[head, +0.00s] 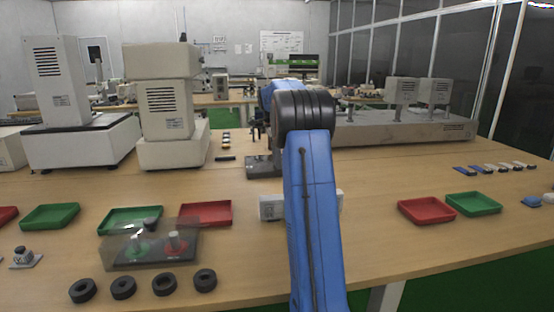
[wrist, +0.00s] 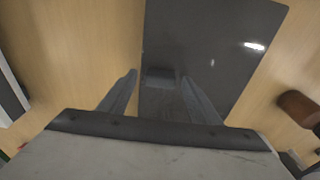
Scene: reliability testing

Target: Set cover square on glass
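My gripper (wrist: 159,76) shows in the wrist view with its two grey fingers spread apart. Under and between them is a dark, glossy flat panel (wrist: 205,45) with a bright reflection; I cannot tell whether it is the glass or the cover. A small dark block-like patch (wrist: 160,78) lies between the fingertips, with no clear contact. In the head view my blue arm hides my gripper and what is under it. A smoky, see-through box (head: 119,251) stands at the front left over green and red buttons; I cannot tell whether it is the task's cover.
Green trays (head: 50,217) and red trays (head: 426,211) stand on the table. Several black rings (head: 164,284) lie at the front left. A white box (head: 270,208) is partly behind my arm. Beige machines (head: 170,100) stand at the back left.

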